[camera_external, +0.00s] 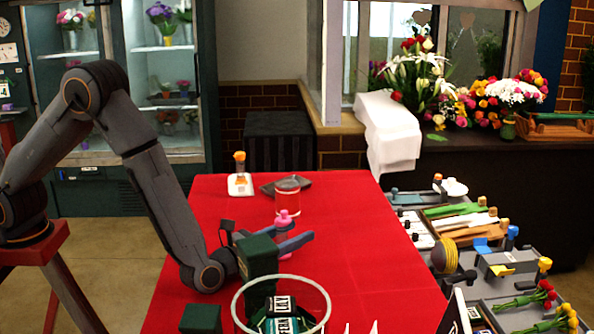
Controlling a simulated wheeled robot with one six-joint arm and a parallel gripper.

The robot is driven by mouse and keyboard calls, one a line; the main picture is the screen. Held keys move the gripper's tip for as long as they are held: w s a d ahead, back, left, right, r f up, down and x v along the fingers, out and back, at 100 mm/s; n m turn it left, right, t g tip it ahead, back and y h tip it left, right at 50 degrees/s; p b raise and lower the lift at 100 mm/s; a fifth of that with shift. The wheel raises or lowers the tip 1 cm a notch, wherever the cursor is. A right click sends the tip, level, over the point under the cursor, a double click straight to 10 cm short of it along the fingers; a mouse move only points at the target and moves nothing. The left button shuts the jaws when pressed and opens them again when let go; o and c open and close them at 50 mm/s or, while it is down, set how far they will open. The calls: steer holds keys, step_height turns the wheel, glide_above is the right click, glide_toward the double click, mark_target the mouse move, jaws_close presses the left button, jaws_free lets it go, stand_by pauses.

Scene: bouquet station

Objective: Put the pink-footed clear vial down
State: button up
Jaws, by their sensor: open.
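A vial with bright pink parts (285,218) stands on the red table (370,270), beside my gripper's fingers. The vial appears to be between or just behind the fingers; I cannot tell which. I see no finger clearly pressing on it.
A large clear round container (281,279) stands in front. The table's right half is bare. Crowded tool trays lie beyond its right edge.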

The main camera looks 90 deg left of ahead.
jaws_close()
steer(key=shift+w+r, duration=0.1)
stand_by(0.3)
